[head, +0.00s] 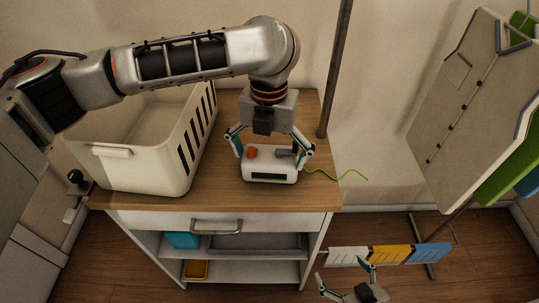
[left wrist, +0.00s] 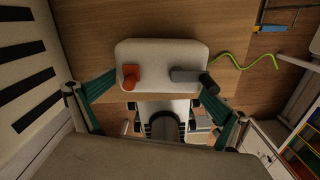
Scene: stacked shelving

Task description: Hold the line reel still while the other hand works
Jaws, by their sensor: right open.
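The line reel is a white box (head: 269,174) with a red knob, a dark grey crank handle and a green line trailing to the right. It sits on the wooden top of the cabinet and also shows in the left wrist view (left wrist: 160,50). My left gripper (head: 270,155) is above it, pointing down, with its fingers spread at the box's left and right ends. Whether both fingertips press on the box cannot be told. My right gripper (head: 350,280) is open and empty, low in front of the cabinet, partly cut off by the bottom edge.
A large cream basket (head: 140,160) stands on the cabinet top (head: 225,195), left of the reel. A dark pole (head: 336,70) rises behind on the right. The cabinet has a drawer with a handle (head: 215,227) and open shelves. A tilted grey panel (head: 470,110) stands to the right.

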